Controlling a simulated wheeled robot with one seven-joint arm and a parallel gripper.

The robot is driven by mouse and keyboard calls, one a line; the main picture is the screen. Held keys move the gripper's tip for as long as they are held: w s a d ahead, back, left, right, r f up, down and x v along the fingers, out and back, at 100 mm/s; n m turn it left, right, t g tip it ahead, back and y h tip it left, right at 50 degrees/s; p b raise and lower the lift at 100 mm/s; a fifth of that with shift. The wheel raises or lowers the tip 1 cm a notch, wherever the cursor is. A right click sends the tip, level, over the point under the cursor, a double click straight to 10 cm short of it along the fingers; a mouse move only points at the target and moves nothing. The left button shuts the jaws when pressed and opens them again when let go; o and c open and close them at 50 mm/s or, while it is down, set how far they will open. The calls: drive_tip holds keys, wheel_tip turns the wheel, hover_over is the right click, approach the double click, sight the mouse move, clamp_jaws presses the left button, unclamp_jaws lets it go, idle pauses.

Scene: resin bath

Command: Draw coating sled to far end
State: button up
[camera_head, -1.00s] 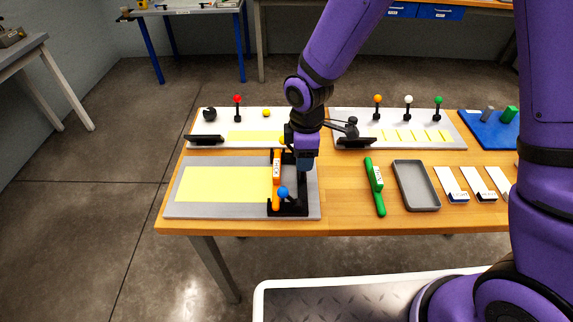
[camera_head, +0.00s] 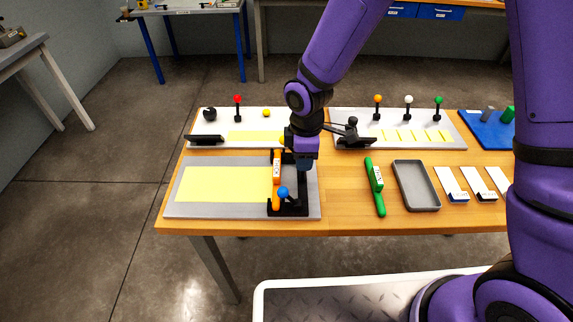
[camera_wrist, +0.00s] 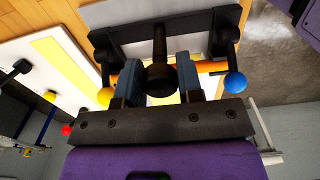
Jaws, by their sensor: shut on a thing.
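The coating sled (camera_head: 300,207) is a black frame with an orange bar (camera_head: 276,170) along its left side. It sits across the right end of a grey plate (camera_head: 312,177), at the right edge of a yellow sheet (camera_head: 222,185). A blue ball knob (camera_head: 283,192) is at its near end, and it shows in the wrist view (camera_wrist: 236,82). A yellow knob (camera_wrist: 106,96) is at the other end. My gripper (camera_head: 304,163) is over the sled. In the wrist view its fingers (camera_wrist: 158,74) are shut on the sled's black central handle.
Behind is a white plate (camera_head: 211,129) with red and yellow knobs and a black bar. Another (camera_head: 455,140) has orange, white and green knobs. Right of the sled lie a green-handled tool (camera_head: 374,186), a grey tray (camera_head: 416,186) and white strips. The yellow sheet's top is clear.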

idle(0.3)
drive_tip(key=a, duration=2.1)
drive_tip(key=shift+w+a, duration=0.4)
idle(2.0)
drive_tip(key=o, duration=0.8)
drive_tip(key=shift+r, duration=0.1)
wheel_tip(320, 180, up, 7)
idle(0.6)
idle(0.4)
